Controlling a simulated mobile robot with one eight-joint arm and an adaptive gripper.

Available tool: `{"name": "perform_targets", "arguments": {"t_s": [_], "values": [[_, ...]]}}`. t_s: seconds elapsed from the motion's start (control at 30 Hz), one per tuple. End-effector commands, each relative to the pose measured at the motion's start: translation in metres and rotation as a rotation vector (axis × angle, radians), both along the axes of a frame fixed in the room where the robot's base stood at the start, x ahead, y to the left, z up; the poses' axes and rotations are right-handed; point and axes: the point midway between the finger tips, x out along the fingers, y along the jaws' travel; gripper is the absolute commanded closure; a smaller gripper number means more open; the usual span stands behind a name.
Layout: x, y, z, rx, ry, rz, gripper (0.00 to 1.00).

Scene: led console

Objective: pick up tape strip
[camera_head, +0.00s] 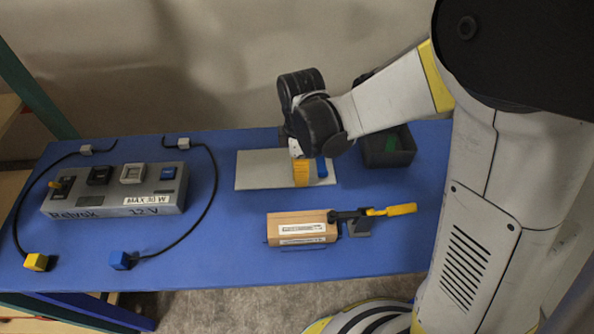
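I cannot make out the tape strip for certain. A small blue piece (322,168) shows at the right part of a flat light grey board (258,172) on the blue table; I cannot tell whether it is the tape strip. My gripper (300,178) points down over this board from the dark wrist joints, just left of the blue piece. A ribbed yellow-orange part shows at its lower end. My wrist hides most of the gripper, so its opening and any contact with the board are unclear.
A grey console (115,190) with switches stands at the left, with black cables ending in yellow (36,262) and blue (121,260) plugs. A brown labelled block (300,228) with a yellow-handled black device (372,213) stands in front. A dark bin (390,150) stands behind right.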

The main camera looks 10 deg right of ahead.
Motion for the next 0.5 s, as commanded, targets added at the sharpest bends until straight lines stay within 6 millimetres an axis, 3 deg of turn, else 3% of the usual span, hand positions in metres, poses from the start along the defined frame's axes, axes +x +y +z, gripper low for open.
{"name": "perform_targets", "arguments": {"t_s": [0.07, 0.27, 0.3, 0.4, 0.5], "values": [[0.0005, -0.0001, -0.0107, 0.000, 0.000, 0.000, 0.69], [0.0002, -0.0003, -0.0102, 0.000, 0.000, -0.001, 0.69], [0.0002, -0.0003, -0.0101, 0.000, 0.000, -0.001, 0.73], [0.0003, -0.0003, -0.0100, 0.000, 0.000, -0.001, 1.00], [0.0003, -0.0003, -0.0099, 0.000, 0.000, -0.001, 1.00]]}}
